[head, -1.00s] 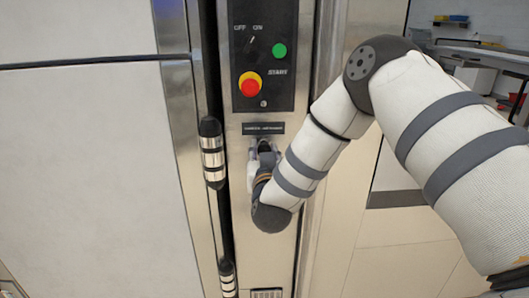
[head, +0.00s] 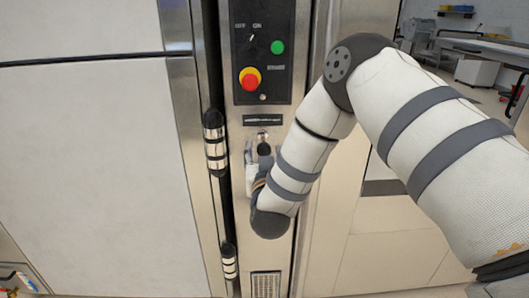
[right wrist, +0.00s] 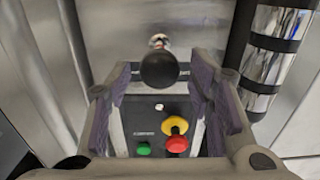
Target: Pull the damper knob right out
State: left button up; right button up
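The damper knob is a black ball (head: 264,149) on a bright metal stem, standing out from the steel front below a small dark label plate (head: 262,120). In the right wrist view the knob (right wrist: 159,70) lies between the fingertips, with a gap on each side, and its stem shows behind it. My right gripper (head: 258,162) is open at the knob, just below it in the head view; its pads are apart from the ball. The right wrist hides part of the column below. My left gripper is not in view.
Above is a black control panel (head: 244,88) with a red-yellow stop button (head: 250,79) and a green button (head: 277,47). A door handle (head: 214,143) stands close left of the knob. A vent grille (head: 266,285) is below.

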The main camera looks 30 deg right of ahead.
jog(key=v, duration=1.2)
